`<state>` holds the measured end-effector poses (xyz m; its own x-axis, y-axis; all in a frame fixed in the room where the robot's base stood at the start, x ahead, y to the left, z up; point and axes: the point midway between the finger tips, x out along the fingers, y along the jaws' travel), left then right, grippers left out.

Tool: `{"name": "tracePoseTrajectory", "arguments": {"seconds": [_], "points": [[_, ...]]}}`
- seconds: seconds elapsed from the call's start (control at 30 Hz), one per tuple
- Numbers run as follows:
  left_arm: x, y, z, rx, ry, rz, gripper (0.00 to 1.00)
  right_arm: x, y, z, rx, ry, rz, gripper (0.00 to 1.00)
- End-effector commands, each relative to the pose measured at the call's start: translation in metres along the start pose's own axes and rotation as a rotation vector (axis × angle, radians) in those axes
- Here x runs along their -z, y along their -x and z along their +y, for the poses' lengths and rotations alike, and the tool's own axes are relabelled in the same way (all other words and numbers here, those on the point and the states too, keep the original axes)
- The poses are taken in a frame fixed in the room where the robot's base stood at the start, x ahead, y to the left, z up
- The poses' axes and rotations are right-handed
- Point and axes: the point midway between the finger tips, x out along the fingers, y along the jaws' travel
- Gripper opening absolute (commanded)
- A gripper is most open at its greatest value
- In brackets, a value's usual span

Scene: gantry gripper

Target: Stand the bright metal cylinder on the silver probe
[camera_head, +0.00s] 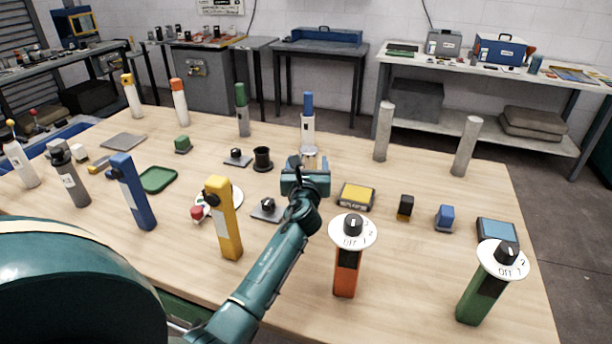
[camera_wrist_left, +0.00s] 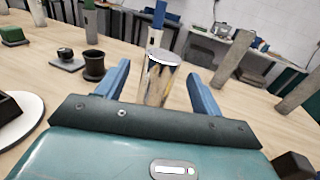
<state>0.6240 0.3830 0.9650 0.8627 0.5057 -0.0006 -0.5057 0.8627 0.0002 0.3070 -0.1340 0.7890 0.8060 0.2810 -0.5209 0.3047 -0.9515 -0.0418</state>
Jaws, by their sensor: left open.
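A bright metal cylinder (camera_wrist_left: 156,82) stands upright in the left wrist view, its shiny side reflecting the scene. My left gripper (camera_wrist_left: 160,88) is open, with one blue finger on each side of the cylinder and gaps visible; contact is not seen. My gripper body hides the cylinder's base. In the head view my left gripper (camera_head: 308,164) hides most of the cylinder. A pale silvery post with a blue top (camera_head: 308,134) stands just behind it. Two plain grey posts (camera_head: 383,131) (camera_head: 466,146) stand to the right. I cannot tell for certain which post is the silver probe.
An orange post (camera_head: 347,272) and a green post (camera_head: 474,301), each topped with a white dial, stand at the front right. A yellow post (camera_head: 224,225) stands left of my arm. A yellow-topped box (camera_head: 357,195) lies just right of the gripper. A black cup (camera_head: 263,159) stands left.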

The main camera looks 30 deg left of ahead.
Motion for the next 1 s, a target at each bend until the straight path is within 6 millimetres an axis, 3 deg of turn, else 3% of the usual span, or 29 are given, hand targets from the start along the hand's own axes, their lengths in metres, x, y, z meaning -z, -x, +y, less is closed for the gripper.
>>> {"name": "tracePoseTrajectory", "arguments": {"seconds": [0.2,0.4,1.0], "points": [[0.0,0.048,0.0,0.001,-0.001,0.002,0.67,0.0,0.001,0.001,-0.005,-0.004,-0.01,0.52],[0.0,0.073,0.0,-0.001,-0.001,0.001,0.67,-0.004,0.001,0.001,-0.006,-0.004,-0.018,0.52],[0.0,0.079,0.0,-0.001,0.0,0.0,0.67,-0.001,0.001,0.002,-0.006,-0.003,-0.012,0.52]]}}
